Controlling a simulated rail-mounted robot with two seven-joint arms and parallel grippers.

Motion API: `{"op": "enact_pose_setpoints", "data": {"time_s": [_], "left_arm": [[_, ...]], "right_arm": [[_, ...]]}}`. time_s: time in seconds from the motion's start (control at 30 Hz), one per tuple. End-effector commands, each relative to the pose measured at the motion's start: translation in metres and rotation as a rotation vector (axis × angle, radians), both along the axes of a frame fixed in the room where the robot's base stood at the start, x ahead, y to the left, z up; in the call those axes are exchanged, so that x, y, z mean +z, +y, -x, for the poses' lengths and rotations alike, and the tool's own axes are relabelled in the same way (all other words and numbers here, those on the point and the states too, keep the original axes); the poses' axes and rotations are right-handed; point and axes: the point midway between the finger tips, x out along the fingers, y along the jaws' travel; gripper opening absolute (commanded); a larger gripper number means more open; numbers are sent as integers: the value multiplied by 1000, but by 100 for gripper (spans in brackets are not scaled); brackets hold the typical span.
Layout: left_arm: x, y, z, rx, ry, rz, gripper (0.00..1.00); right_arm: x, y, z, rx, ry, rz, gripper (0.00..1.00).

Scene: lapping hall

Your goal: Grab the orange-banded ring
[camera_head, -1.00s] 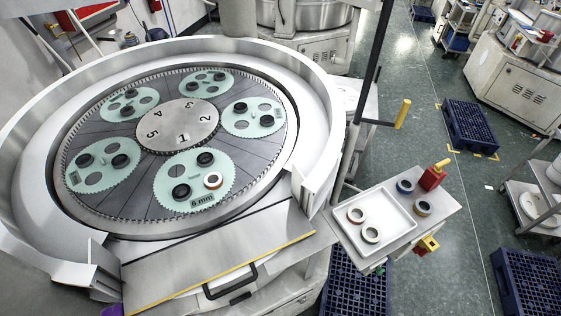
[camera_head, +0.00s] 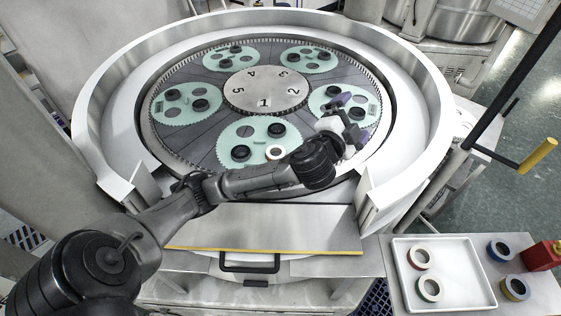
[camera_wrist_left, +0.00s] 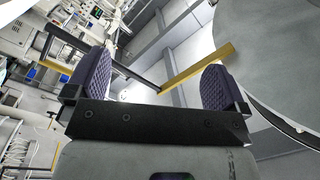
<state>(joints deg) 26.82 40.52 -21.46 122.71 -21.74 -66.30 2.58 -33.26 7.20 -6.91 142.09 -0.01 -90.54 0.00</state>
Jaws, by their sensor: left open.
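A pale ring with an orange-brown band (camera_head: 275,153) lies on the front green toothed carrier (camera_head: 253,133), beside black round pieces. Another pale ring, with a reddish band (camera_head: 421,259), lies in the white tray at the lower right; at this size the red and orange tints are hard to part. My left gripper (camera_head: 352,118) is open and empty, above the right-hand carrier, to the right of and beyond the ring on the front carrier. In the left wrist view its two purple ridged pads (camera_wrist_left: 152,84) stand wide apart with nothing between them. My right gripper is out of view.
The machine's high pale rim (camera_head: 420,100) surrounds the plate. The white tray (camera_head: 447,303) also holds a green-banded ring (camera_head: 428,289). A blue ring (camera_head: 499,250) and a yellow-and-blue ring (camera_head: 515,287) lie right of it. A black post with a yellow handle (camera_head: 537,155) stands at right.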

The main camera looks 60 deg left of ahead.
Motion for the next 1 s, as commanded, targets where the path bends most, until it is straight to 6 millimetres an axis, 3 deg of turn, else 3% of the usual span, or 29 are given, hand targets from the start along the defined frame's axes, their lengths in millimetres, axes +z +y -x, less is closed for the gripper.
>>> {"op": "enact_pose_setpoints", "data": {"time_s": [0.03, 0.1, 0.2, 0.3, 0.37, 0.53, 0.73, 0.87, 1.0], "left_arm": [[27, 16, -15, 6, -112, -128, 100], [66, 29, -28, -15, -244, -312, 100], [101, 36, -40, -76, -362, -560, 100], [115, 38, -50, -166, -407, -796, 100], [115, 39, -56, -232, -402, -927, 100], [83, 50, -70, -458, -270, -1248, 100], [10, 86, -75, -767, 71, -1480, 100], [-43, 122, -62, -967, 369, -1530, 100], [-91, 164, -34, -1158, 719, -1491, 100]], "right_arm": [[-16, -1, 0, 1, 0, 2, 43], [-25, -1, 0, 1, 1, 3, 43], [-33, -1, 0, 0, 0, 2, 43], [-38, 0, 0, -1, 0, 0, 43], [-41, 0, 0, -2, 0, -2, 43], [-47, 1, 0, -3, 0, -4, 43], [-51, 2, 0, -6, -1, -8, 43], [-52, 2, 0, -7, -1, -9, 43], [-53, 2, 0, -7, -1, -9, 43]]}}
